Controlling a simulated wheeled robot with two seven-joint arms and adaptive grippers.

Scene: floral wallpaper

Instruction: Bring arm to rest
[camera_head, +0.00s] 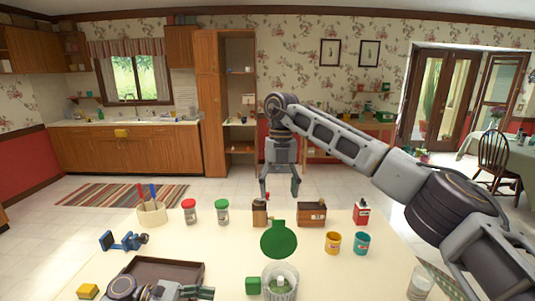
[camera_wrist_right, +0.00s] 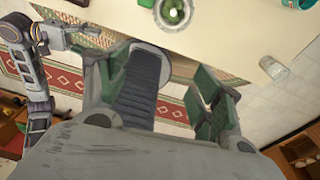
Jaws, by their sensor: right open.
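My right arm crosses the head view from the lower right. Its gripper (camera_head: 280,190) points down with its fingers apart, empty, near the far edge of the cream table (camera_head: 390,265). In the right wrist view its fingers (camera_wrist_right: 155,88) are spread with nothing between them. My left gripper (camera_head: 195,292) shows low at the bottom edge of the head view, by the brown tray (camera_head: 190,268); its jaw state is unclear. Part of my left arm also shows at the left of the right wrist view.
Near the right gripper stand a brown grinder (camera_head: 259,213), a wooden box (camera_head: 312,213) and a green-lidded jar (camera_head: 222,211). A green round piece (camera_head: 279,240) rises behind a ribbed cup (camera_head: 287,292). Yellow (camera_head: 332,242) and teal (camera_head: 362,243) mugs and a glass (camera_head: 420,283) are to the right.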

